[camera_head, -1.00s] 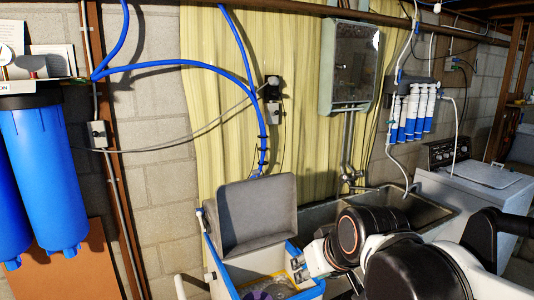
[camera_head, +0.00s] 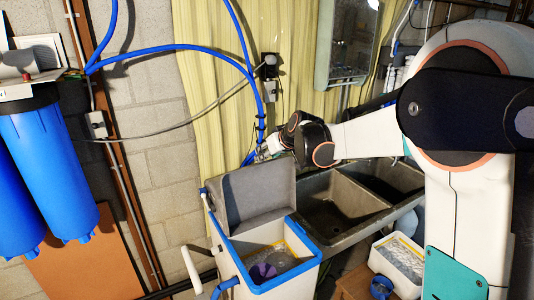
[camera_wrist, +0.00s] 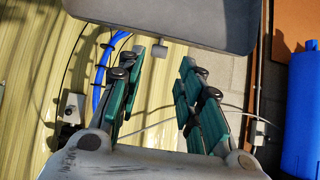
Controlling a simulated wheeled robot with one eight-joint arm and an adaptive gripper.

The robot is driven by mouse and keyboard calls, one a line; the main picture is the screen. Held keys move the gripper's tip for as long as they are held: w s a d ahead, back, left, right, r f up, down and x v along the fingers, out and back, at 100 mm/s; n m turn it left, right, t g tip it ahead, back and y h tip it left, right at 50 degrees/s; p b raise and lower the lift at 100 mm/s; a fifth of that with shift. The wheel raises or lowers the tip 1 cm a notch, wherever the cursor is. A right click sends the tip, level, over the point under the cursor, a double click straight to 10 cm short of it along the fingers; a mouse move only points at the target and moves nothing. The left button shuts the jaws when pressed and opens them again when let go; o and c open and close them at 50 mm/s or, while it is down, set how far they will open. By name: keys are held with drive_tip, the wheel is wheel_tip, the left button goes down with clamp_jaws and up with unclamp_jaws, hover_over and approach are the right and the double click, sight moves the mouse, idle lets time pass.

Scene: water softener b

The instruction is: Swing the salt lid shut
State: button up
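The grey salt lid (camera_head: 255,205) stands raised, leaning back at the rear of the white salt tank with a blue rim (camera_head: 283,280). The tank's top is open and shows a purple part inside. My gripper (camera_head: 263,153) is at the lid's upper edge, on the wall side; the head view shows it small and partly hidden. In the wrist view my gripper (camera_wrist: 160,68) is open and empty, its two green-padded fingers apart. The lid (camera_wrist: 170,18) fills the top of that view, just beyond the fingertips. I cannot tell whether they touch it.
A blue hose (camera_head: 245,75) and a grey cable run down the wall close to my gripper. A double sink (camera_head: 335,205) stands right of the tank. Blue filter housings (camera_head: 48,165) hang at the left. A white bin (camera_head: 398,262) stands at lower right.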

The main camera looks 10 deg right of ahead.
sight(260, 166)
drive_tip(key=shift+b+x, duration=1.35)
drive_tip(key=shift+x, duration=2.6)
drive_tip(key=shift+s+r, duration=0.15)
drive_tip(key=shift+s, duration=0.05)
drive_tip(key=c, duration=0.4)
drive_tip(key=shift+c, duration=0.6)
drive_tip(key=shift+c, duration=0.4)
